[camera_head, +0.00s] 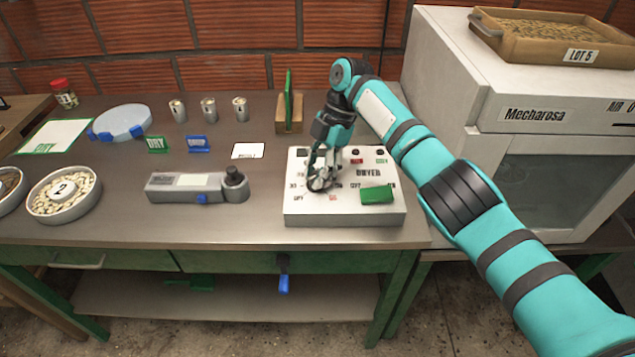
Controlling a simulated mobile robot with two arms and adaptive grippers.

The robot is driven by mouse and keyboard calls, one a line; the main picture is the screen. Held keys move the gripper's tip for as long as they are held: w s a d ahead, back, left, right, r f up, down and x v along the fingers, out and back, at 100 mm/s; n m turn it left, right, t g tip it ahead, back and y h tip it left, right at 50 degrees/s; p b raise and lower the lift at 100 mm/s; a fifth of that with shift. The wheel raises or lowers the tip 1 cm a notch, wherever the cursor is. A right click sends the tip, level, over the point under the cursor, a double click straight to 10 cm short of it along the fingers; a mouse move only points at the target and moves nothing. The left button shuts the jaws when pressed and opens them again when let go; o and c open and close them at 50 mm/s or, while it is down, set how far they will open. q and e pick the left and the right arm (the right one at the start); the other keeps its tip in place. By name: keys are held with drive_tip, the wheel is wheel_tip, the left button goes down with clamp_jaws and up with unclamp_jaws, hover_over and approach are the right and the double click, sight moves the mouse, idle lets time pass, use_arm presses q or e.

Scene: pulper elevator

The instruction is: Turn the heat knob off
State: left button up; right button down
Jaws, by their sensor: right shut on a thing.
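A white control box (300,212) with printed labels sits at the right part of the metal table. It has a green block-like switch (377,195) at its right front and small red and dark parts along its back. My right gripper (319,184) points down onto the left part of the box's top and is shut on a dark round knob there. The fingers mostly cover the knob, so its pointer and setting cannot be read. My left gripper is not in view.
A grey device (185,187) lies left of the box. A wooden stand with a green panel (288,113) is behind it. Several metal cups (209,108) stand at the back. A white Mecharosa machine (540,150) bears a wooden tray (555,38) at the right.

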drive_tip(key=shift+n+h+b, duration=0.3)
drive_tip(key=shift+n+b, duration=0.4)
drive_tip(key=shift+b, duration=0.1)
drive_tip(key=c, duration=1)
unclamp_jaws()
drive_tip(key=shift+o, duration=0.2)
drive_tip(key=shift+r, duration=0.15)
wheel_tip(320, 180, up, 10)
drive_tip(key=shift+f+g, duration=0.2)
drive_tip(key=shift+g, duration=0.1)
